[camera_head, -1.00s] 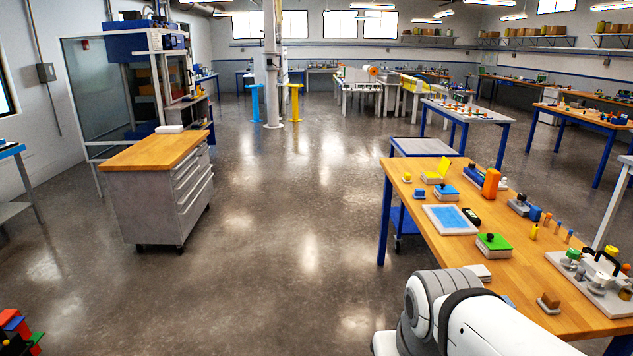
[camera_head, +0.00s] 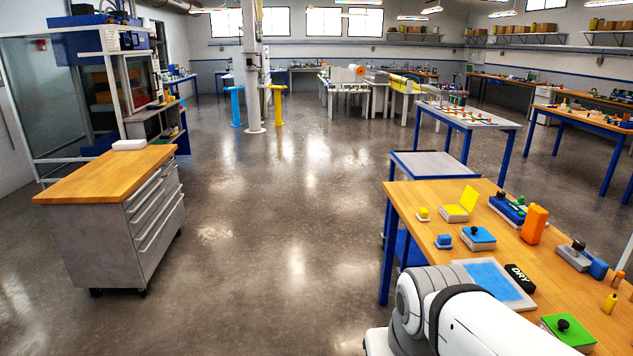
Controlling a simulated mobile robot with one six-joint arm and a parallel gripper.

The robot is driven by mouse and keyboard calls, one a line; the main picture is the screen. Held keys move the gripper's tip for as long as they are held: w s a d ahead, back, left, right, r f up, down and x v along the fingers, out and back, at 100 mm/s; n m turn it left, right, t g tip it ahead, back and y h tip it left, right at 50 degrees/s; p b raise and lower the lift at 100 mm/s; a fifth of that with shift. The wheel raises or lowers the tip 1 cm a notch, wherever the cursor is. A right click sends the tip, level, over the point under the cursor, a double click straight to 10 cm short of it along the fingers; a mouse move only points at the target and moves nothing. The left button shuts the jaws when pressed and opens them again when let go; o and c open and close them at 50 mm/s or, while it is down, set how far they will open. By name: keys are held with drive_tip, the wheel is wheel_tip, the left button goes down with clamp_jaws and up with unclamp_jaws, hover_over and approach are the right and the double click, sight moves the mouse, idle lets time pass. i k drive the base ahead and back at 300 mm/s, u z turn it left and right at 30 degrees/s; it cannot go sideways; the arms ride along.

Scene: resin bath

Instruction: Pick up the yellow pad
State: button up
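On the wooden bench (camera_head: 400,192) at right, an ink-pad-like box (camera_head: 454,214) has a yellow pad face and a raised yellow lid (camera_head: 468,196). It sits near the bench's far left corner. A small yellow-topped block (camera_head: 423,214) stands just left of it, apart from it. A pad with a blue top and a dark knob (camera_head: 478,237) lies nearer to me. My white arm link covers part of the bench's front left; my gripper is out of view.
A white tray with a blue sheet (camera_head: 490,281), a black block marked DRY (camera_head: 519,278), a green pad (camera_head: 567,332) and an orange block (camera_head: 534,224) share the bench. A wood-topped drawer cabinet (camera_head: 110,174) stands left. The floor (camera_head: 270,260) between is clear.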

sight(422, 215)
drive_tip(key=z, duration=0.05)
drive_tip(key=i, duration=2.85)
drive_tip(key=z, duration=1.75)
